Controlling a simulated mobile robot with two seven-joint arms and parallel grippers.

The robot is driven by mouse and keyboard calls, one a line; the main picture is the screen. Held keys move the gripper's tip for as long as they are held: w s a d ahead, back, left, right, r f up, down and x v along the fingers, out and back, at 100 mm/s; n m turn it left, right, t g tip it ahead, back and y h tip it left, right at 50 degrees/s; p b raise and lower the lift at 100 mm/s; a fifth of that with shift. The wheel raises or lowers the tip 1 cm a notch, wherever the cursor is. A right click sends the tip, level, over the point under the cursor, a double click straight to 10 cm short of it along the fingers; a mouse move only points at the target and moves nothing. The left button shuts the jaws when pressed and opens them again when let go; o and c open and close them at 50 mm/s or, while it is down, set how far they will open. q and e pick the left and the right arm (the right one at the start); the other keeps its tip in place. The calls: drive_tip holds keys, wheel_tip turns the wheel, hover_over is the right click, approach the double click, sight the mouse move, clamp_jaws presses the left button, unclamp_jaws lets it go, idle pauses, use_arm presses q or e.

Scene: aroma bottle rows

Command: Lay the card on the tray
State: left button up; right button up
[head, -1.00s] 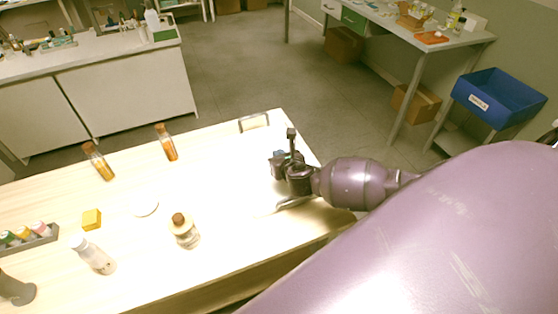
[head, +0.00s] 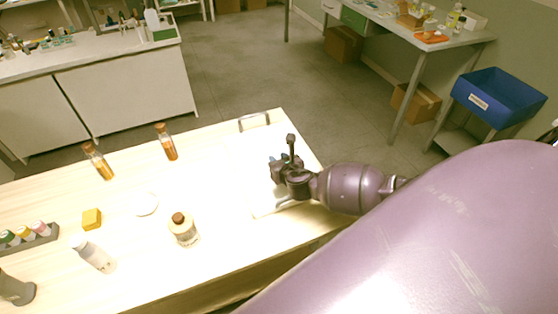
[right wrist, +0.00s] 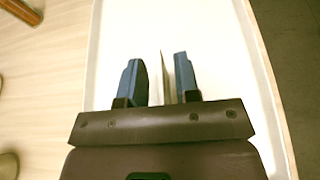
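The white tray (head: 244,142) lies at the right end of the wooden table, with a dark handle at its far end. It fills much of the right wrist view (right wrist: 112,35). My right gripper (head: 275,166) is low over the tray. In the right wrist view its two blue fingers (right wrist: 160,75) stand apart. A thin pale strip, apparently the card (right wrist: 166,70) seen nearly edge-on, is between them, with a gap to the left finger. Whether it touches the right finger or the tray, I cannot tell. The card is not distinguishable in the head view. My left gripper is not in view.
Left of the tray stand a round-shouldered bottle (head: 184,230), a white bottle (head: 93,254) and two corked amber bottles (head: 167,143) (head: 98,162).

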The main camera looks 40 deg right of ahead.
drive_tip(key=shift+s+r, duration=0.1)
drive_tip(key=shift+r, duration=0.1)
drive_tip(key=v, duration=1.2)
drive_tip(key=shift+f, duration=0.1)
